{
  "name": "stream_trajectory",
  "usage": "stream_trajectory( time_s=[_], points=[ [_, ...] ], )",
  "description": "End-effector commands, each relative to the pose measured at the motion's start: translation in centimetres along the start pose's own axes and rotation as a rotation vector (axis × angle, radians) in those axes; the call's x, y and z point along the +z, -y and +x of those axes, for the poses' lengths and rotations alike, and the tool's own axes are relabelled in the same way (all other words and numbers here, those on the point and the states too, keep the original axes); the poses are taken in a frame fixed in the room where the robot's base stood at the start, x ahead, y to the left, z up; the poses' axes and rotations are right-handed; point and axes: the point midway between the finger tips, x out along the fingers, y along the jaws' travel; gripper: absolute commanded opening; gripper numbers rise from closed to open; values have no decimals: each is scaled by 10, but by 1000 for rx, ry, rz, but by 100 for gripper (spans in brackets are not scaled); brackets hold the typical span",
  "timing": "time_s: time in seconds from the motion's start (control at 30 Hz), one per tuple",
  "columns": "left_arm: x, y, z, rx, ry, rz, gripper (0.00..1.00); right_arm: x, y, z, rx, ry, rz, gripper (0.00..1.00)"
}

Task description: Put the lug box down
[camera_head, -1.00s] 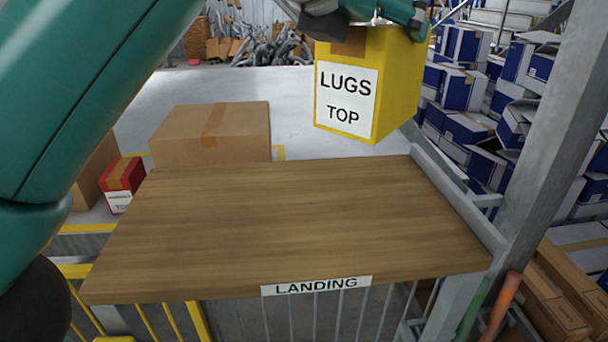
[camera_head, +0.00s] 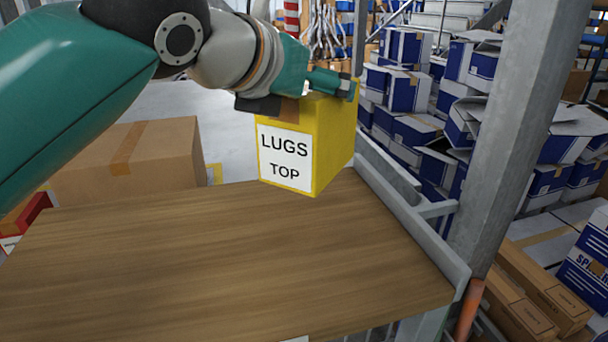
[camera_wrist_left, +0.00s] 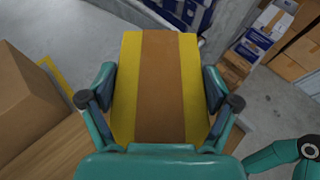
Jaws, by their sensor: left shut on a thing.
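The lug box (camera_head: 335,140) is a yellow carton with a brown tape strip and a white label reading LUGS TOP, its lettering upright. My left gripper (camera_head: 300,95) is shut on its upper part from above. In the left wrist view, the fingers (camera_wrist_left: 159,80) flank the box top (camera_wrist_left: 172,90). The box is over the back right of the wooden landing table (camera_head: 190,260). I cannot tell whether its underside touches the wood. My right gripper is not visible.
A large brown carton (camera_head: 130,160) stands behind the table's left part. A grey rail (camera_head: 410,215) and post (camera_head: 520,120) border the right side, with stacked blue and white boxes (camera_head: 410,90) beyond. The table's front and middle are clear.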

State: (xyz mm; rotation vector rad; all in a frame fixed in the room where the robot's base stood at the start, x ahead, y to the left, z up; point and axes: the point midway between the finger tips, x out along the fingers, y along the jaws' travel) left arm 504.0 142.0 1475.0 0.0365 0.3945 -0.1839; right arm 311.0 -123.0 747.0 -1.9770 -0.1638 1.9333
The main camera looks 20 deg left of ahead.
Motion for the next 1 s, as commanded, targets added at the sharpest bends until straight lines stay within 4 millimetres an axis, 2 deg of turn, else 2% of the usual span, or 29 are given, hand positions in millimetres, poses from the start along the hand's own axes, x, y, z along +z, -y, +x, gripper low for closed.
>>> stream_trajectory(
  time_s=[0.03,0.1,0.27,0.53,0.8,1.0],
  points=[
    [-14,-1,5,0,5,1,18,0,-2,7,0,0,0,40],
    [-28,0,11,-4,5,1,18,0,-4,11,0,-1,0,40],
    [-52,2,22,-6,5,1,18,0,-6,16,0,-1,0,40],
    [-68,3,29,-8,7,1,18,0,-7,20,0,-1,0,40],
    [-96,3,41,-8,7,1,18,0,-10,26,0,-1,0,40],
    [-97,3,42,-8,7,2,18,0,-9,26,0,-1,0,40]
  ],
)
